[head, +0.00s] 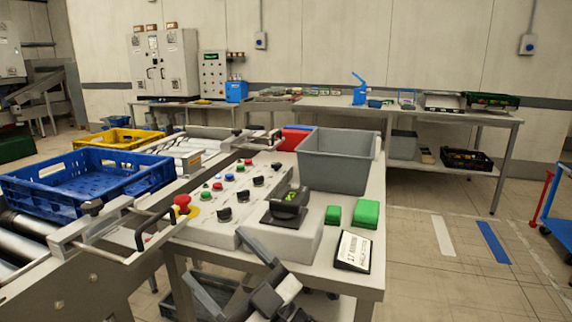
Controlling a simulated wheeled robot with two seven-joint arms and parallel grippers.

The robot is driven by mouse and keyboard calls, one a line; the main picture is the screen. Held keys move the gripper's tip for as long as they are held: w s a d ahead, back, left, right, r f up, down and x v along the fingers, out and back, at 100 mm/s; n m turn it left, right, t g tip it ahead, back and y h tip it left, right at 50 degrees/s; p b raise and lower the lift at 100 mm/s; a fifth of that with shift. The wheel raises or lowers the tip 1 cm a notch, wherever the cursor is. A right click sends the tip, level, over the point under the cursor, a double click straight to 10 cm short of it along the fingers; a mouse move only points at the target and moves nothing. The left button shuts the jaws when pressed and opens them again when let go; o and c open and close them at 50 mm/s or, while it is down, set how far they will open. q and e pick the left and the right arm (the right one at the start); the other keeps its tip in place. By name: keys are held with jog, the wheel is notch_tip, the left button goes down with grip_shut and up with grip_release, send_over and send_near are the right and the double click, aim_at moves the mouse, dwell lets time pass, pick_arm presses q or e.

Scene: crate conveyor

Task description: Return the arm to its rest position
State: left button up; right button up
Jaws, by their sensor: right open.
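My right gripper (218,258) is at the bottom middle of the head view, low in front of the control table's front edge. Its two grey fingers are spread apart with nothing between them. Its arm comes in from the bottom. My left gripper and left arm are not in view. The control table (338,281) carries a sloped panel (208,232) with several buttons and knobs and a red emergency stop (182,203). The gripper looks apart from the panel, though its exact distance from the table edge is hard to tell.
A blue crate (87,205) sits on the conveyor (30,225) at left, with a yellow crate (118,139) behind. A grey bin (338,160), green boxes (366,214) and a label display (353,251) stand on the table.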

jog(key=d+f+m+t+h, duration=0.5)
jog(key=d+f+m+h, duration=0.4)
jog(key=f+h, duration=0.1)
jog(key=s+d+f+m+g+h, duration=0.5)
jog(key=s+d+f+g+h, duration=0.2)
jog(key=s+d+f, duration=0.6)
jog(key=s+f+p, duration=0.1)
jog(key=s+f, duration=0.2)
jog(key=f, duration=0.1)
jog(key=shift+d+h, duration=0.3)
jog(key=shift+d, duration=0.05)
